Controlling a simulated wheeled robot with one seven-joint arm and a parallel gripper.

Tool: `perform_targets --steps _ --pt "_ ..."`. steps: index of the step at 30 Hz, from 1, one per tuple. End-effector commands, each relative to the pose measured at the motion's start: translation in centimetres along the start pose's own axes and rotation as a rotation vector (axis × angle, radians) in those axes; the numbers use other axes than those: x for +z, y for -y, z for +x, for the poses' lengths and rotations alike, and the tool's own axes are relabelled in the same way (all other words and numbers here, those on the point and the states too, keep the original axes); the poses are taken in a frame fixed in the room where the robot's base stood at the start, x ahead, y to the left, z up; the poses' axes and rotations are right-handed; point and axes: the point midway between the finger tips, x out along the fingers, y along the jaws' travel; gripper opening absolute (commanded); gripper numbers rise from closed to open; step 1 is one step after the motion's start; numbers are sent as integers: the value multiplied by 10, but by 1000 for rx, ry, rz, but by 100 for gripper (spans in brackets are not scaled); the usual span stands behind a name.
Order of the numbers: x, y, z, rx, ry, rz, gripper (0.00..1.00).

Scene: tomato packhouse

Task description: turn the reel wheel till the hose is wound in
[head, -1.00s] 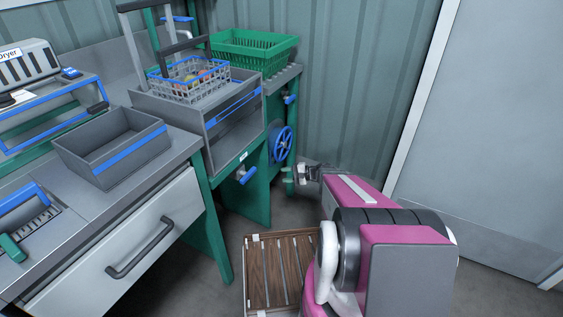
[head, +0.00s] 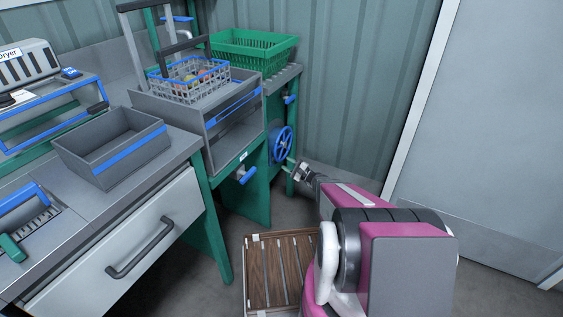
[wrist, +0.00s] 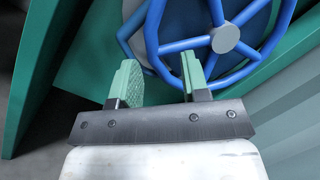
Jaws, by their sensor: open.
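The blue spoked reel wheel (head: 283,144) is mounted upright on the green end panel of the bench. In the wrist view its grey hub (wrist: 225,38), blue spokes and rim fill the upper right. My gripper (head: 291,166) is just below and right of the wheel in the head view. In the wrist view my gripper (wrist: 162,77) is open, with two green-padded fingers apart below the wheel's lower left rim. The right fingertip overlaps the rim in the picture; I cannot tell whether it touches. Nothing is between the fingers. I cannot make out any hose.
A blue-handled lever (head: 245,176) sticks out left of the wheel. A green crate (head: 254,49) and a wire basket (head: 190,82) are above on the bench. The ribbed wall is close to the right.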

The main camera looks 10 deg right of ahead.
Motion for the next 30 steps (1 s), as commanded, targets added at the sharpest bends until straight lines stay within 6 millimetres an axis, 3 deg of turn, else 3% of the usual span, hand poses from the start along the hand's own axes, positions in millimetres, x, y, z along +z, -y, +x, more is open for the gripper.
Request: perform_targets --steps 3,9,19,20,23,24,30 --pt "0 0 19 0 1 0 42" --pt "0 0 36 0 0 0 42" --pt "0 0 39 0 -1 0 42" --pt "0 0 39 0 -1 0 39" --pt "0 0 39 0 -1 0 6" --pt "0 0 39 0 -1 0 0" --pt "0 0 39 0 -1 3 0"
